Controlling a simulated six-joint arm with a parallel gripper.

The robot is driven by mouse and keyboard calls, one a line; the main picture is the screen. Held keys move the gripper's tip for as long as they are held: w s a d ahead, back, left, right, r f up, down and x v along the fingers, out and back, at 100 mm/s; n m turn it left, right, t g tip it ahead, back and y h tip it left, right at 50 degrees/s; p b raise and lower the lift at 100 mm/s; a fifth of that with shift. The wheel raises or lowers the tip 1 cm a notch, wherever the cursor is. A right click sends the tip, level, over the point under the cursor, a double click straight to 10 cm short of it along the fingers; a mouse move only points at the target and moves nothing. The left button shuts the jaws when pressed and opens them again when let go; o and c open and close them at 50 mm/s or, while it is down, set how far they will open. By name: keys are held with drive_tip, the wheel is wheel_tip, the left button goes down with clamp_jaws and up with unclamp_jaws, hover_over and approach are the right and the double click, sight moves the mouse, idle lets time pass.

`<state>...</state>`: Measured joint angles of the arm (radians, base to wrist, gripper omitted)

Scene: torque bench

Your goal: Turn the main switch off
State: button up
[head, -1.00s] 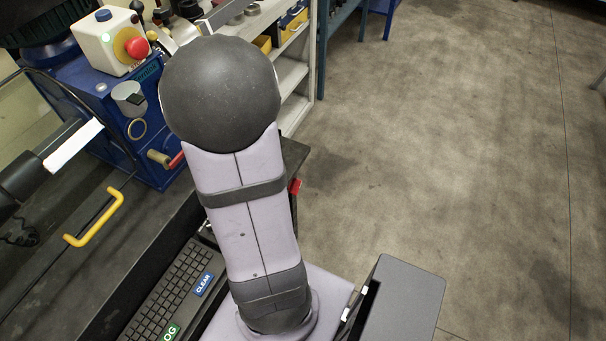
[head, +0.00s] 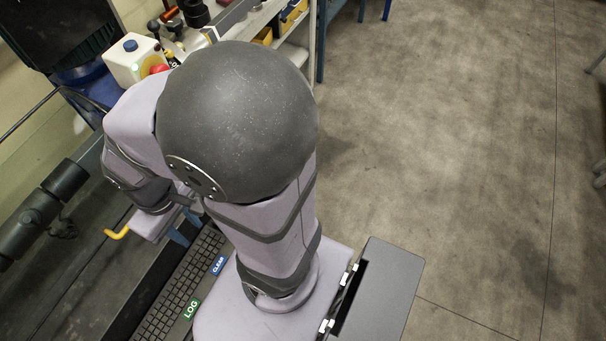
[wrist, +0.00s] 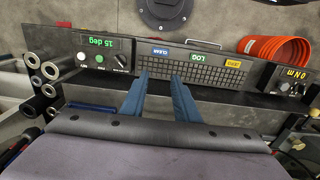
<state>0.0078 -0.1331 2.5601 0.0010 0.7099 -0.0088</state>
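I cannot tell for certain which control is the main switch. In the wrist view a panel with a green "15 deg" display (wrist: 96,42) has small knobs and a lever below it. At the right, another box with a "0 Nm" display (wrist: 296,72) has small knobs. In the head view a white box (head: 130,60) carries a blue top button and a partly hidden red button (head: 158,69).
A black keyboard (wrist: 214,72) with CLEAR and LOG labels lies along the bench. A yellow handle (head: 117,234) shows left of my gripper.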

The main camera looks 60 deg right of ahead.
drive_tip(key=s+d+f+m+g+y+b, duration=0.1)
drive_tip(key=s+d+f+m+b, duration=0.35)
drive_tip(key=f+b, duration=0.4)
drive_tip(key=s+d+f+m+g+y+b, duration=0.15)
drive_tip(key=s+d+f+m+b, duration=0.3)
drive_tip(key=f, duration=0.65)
drive_tip(key=s+d+f+m+y+b, duration=0.25)
drive_tip(key=s+d+f+b, duration=0.25)
drive_tip(key=f+b, duration=0.4)
drive_tip(key=s+d+f+m+t+y+b, duration=0.1)
drive_tip(key=s+d+f+m+t+b, duration=0.25)
drive_tip(key=f+m+b, duration=0.6)
drive_tip(key=s+d+f+m+t+y+b, duration=0.1)
drive_tip(key=s+d+f+m+t+b, duration=0.3)
drive_tip(key=f, duration=1.1)
drive_tip(key=w+d+f+m+t+h, duration=0.1)
drive_tip(key=w+d+m+t+h, duration=0.2)
drive_tip(key=w+d+m+t, duration=0.5)
drive_tip(key=d+r+m+t+h, duration=0.4)
drive_tip(key=d+r+m+t, duration=0.1)
drive_tip(key=d+r+m, duration=0.7)
wheel_tip(320, 180, up, 2)
drive_tip(key=shift+w+r, duration=0.15)
drive_tip(key=shift+r, duration=0.05)
